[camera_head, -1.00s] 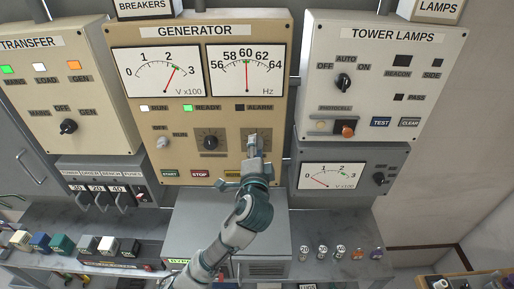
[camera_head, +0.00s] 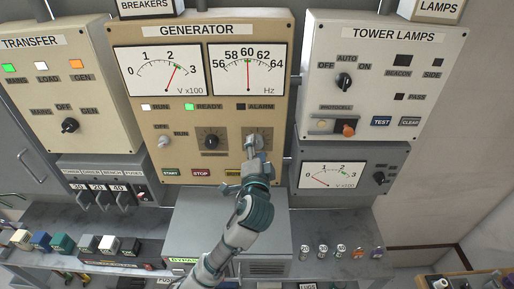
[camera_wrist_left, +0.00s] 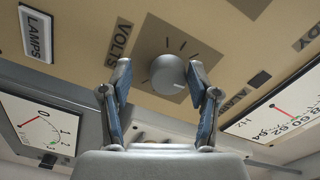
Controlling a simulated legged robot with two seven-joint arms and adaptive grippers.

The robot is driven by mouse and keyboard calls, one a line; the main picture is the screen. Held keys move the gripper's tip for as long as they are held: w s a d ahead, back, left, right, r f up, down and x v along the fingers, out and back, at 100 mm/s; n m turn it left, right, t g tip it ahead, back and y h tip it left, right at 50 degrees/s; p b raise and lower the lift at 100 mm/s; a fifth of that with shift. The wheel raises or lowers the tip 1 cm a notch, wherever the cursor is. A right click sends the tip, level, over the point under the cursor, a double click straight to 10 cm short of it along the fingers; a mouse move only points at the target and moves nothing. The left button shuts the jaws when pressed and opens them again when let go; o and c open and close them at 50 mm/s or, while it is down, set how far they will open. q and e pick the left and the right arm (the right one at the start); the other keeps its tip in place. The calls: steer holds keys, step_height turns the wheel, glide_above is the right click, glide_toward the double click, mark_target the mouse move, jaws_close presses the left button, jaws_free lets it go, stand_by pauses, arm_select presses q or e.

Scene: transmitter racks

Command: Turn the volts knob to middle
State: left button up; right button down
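The volts knob (camera_wrist_left: 168,74) is a round grey knob on a dark square plate with tick marks, beside the VOLTS label in the left wrist view. A pale mark on it points to the lower right there. My left gripper (camera_wrist_left: 158,72) is open, its two fingers on either side of the knob. The knob sits closer to the right finger; I cannot tell whether they touch. In the head view my left gripper (camera_head: 252,145) is in front of the knob's plate (camera_head: 267,133) on the generator panel and mostly hides the knob. My right gripper is out of view.
A black knob (camera_head: 211,142) sits just left on the same panel. The volts meter (camera_head: 158,73) reads a little above 2. START (camera_head: 170,172) and STOP (camera_head: 201,172) buttons are below. The tower lamps panel (camera_head: 430,75) stands to the right. A grey box (camera_head: 200,225) is beneath.

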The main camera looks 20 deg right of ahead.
arm_select(q)
steer(key=shift+r, duration=0.25)
steer(key=shift+s, duration=0.2)
steer(key=v, duration=1.1)
steer(key=shift+s, duration=0.2)
steer(key=shift+f, duration=0.1)
